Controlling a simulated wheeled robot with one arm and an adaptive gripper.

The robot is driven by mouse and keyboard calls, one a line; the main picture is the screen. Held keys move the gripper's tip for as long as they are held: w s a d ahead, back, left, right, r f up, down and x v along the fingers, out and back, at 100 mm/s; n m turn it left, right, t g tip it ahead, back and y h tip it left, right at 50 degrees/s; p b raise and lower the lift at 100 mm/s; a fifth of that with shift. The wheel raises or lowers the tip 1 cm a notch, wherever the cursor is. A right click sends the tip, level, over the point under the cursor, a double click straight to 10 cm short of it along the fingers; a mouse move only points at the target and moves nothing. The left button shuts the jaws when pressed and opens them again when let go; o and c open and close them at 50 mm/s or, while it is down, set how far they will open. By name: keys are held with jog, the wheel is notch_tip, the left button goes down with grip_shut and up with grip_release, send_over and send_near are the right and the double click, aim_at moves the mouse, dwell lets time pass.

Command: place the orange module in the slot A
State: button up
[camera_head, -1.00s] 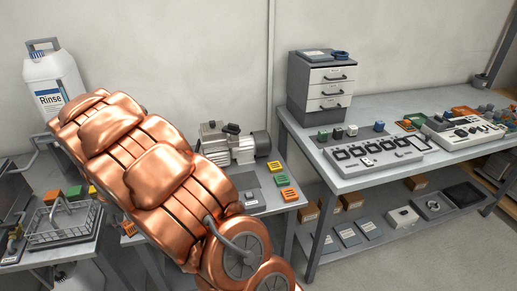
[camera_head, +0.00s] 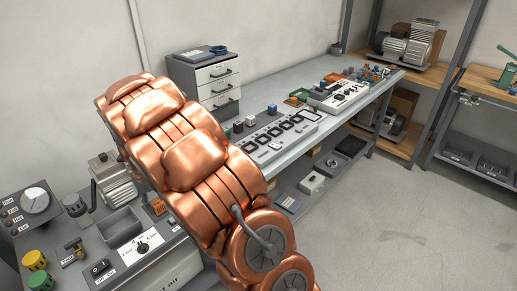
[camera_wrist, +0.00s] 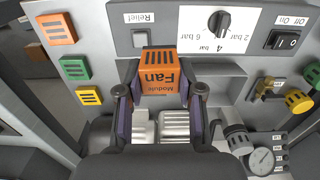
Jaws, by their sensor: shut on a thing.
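A slot marked A cannot be made out.
In the wrist view, orange (camera_wrist: 55,29), green (camera_wrist: 74,67) and yellow (camera_wrist: 88,96) vented blocks sit at the left. A grey drawer cabinet (camera_head: 204,78) stands on the long bench (camera_head: 300,87). Wooden-topped shelves (camera_head: 440,75) stand at right. The floor (camera_head: 400,225) at lower right is clear.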

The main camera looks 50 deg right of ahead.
jog(key=s+d+r, duration=0.2)
jog(key=s+d, duration=0.2)
jog(key=d, duration=0.7)
jog(key=s+d+r, duration=0.3)
jog(key=s+d, duration=0.1)
jog(key=d, duration=0.7)
jog(key=s+d+r, duration=0.2)
jog(key=s+d, duration=0.3)
jog(key=d, duration=0.7)
jog(key=shift+w+d+f+p, duration=0.3)
jog(key=shift+w+d+p, duration=0.65)
jog(key=shift+w, duration=1.45)
jog(key=shift+w+d+f+p, duration=0.3)
jog(key=shift+w+d+p, duration=0.6)
jog(key=shift+w, duration=1.5)
jog(key=shift+w+d+f+p, duration=0.45)
jog(key=shift+w+d, duration=0.8)
jog(key=shift+w, duration=1.15)
jog(key=shift+f+p, duration=1.1)
jog(key=shift+f, duration=0.5)
jog(key=shift+f, duration=0.1)
jog(key=o, duration=1.2)
